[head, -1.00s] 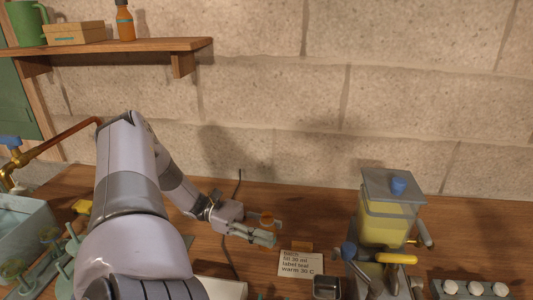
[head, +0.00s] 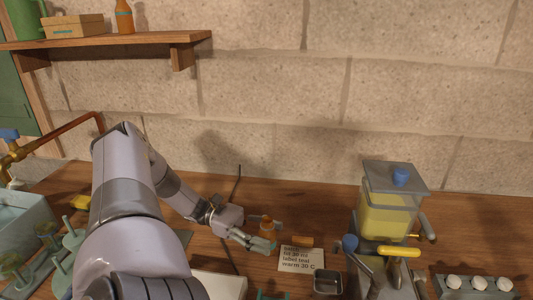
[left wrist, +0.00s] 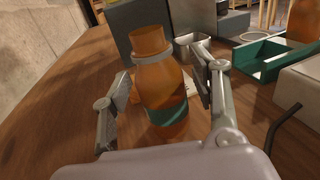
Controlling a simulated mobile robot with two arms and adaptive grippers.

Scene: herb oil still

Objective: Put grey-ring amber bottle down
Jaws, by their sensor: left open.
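The grey-ring amber bottle (left wrist: 166,92) stands between the spread fingers of my left gripper (left wrist: 160,72) in the left wrist view. It has a grey ring at its neck and a teal band low on its body. Gaps show between the bottle and both fingers, and its base appears to be on the wooden bench. My right gripper is not in view.
A still with a yellow-filled tank (head: 388,212) stands right of the card. A small metal cup (head: 327,283) sits in front. A knob panel (head: 475,284) is at the right. A teal tray (left wrist: 265,58) and another amber bottle (left wrist: 303,20) show in the wrist view.

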